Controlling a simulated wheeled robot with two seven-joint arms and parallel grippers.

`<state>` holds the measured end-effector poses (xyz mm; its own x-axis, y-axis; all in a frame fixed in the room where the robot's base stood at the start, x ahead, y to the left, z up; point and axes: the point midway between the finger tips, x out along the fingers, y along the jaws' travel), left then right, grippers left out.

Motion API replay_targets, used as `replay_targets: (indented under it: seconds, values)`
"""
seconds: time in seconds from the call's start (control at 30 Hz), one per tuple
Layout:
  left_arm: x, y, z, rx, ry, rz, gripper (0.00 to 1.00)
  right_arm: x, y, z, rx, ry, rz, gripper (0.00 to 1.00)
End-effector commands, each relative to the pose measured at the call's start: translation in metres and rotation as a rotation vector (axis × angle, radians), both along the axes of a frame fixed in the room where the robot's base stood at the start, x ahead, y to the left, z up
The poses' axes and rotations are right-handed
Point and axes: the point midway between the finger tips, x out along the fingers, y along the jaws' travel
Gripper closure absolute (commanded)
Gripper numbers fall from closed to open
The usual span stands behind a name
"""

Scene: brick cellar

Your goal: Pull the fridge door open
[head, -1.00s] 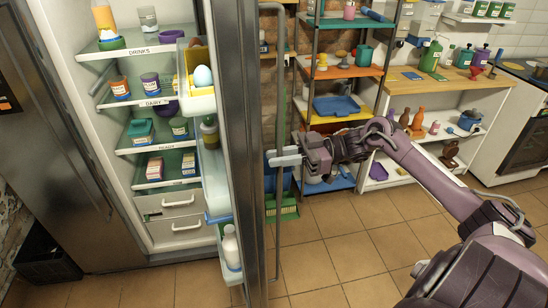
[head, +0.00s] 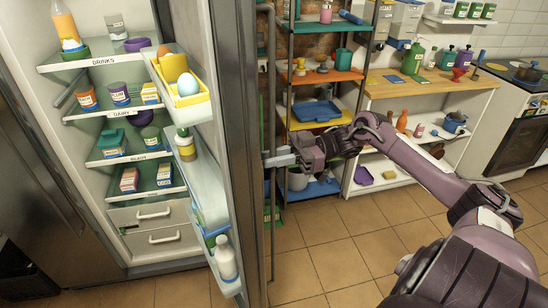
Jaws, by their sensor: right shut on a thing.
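The fridge door (head: 240,150) stands open and is seen nearly edge-on, with its shelved inner side facing left. Its long vertical bar handle (head: 271,90) is on the right side of the door. My right gripper (head: 280,158) is shut on the handle around mid-height. The fridge interior (head: 125,135) is in view to the left, with shelves of jars and boxes and drawers at the bottom. My left gripper is not in view.
Door bins hold eggs (head: 187,83) and a white bottle (head: 225,257). A metal shelf rack (head: 325,75) and a wooden-topped counter (head: 430,85) stand behind my right arm. The tiled floor (head: 340,240) in front is clear.

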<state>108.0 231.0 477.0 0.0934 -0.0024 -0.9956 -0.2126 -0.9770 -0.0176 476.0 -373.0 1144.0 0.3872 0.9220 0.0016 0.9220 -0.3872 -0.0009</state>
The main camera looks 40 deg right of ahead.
Motion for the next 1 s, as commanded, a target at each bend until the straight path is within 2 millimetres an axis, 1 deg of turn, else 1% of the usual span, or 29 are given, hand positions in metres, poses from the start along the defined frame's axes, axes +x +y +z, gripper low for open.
replay_targets:
  seconds: [0.17,0.2,0.3,0.33,0.57,0.67,0.77,1.0]
  values:
    - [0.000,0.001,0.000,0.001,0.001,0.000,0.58,0.001,-0.001,0.001,-0.003,-0.003,-0.003,1.00]
    - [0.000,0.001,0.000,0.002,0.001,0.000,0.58,0.001,-0.001,0.001,-0.003,-0.003,-0.003,0.79]
    - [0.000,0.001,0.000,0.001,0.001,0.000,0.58,0.001,-0.001,0.001,-0.003,-0.003,-0.002,0.66]
    - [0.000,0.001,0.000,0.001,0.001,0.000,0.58,0.001,0.000,0.001,-0.003,-0.002,-0.002,0.65]
    - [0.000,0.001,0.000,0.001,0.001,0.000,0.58,0.000,0.000,0.000,-0.002,-0.001,-0.001,0.65]
    - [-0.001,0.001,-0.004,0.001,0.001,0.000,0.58,-0.001,-0.005,-0.001,-0.003,0.000,-0.002,0.65]
    - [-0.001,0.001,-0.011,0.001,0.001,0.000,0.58,-0.006,-0.017,-0.004,-0.005,0.000,-0.003,0.65]
    - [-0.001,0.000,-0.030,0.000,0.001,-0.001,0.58,-0.021,-0.055,-0.004,-0.007,0.002,-0.003,0.65]
